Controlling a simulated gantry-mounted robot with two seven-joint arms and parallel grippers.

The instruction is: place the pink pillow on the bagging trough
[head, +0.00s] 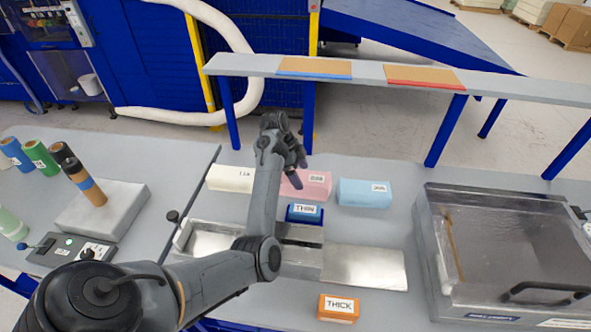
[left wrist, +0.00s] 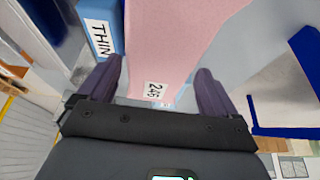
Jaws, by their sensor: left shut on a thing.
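The pink pillow (head: 308,192) lies between the cream and light blue pillows, behind the trough in the head view. My left gripper (head: 295,165) is over it and hides part of it. In the left wrist view the pink pillow (left wrist: 170,45), with a printed label, fills the space between the two dark fingers (left wrist: 158,88); my left gripper is shut on it. Whether it is clear of the table I cannot tell. The bagging trough (head: 208,243) is a bright metal channel in front, partly hidden by my left arm, with a flat metal plate (head: 365,268) at its right. My right gripper is not in view.
A blue THIN block (head: 304,213) stands between pillow and trough. The cream pillow (head: 230,179) and light blue pillow (head: 363,193) flank the pink one. An orange THICK block (head: 338,309) is in front. A clear-lidded machine (head: 500,245) stands at right.

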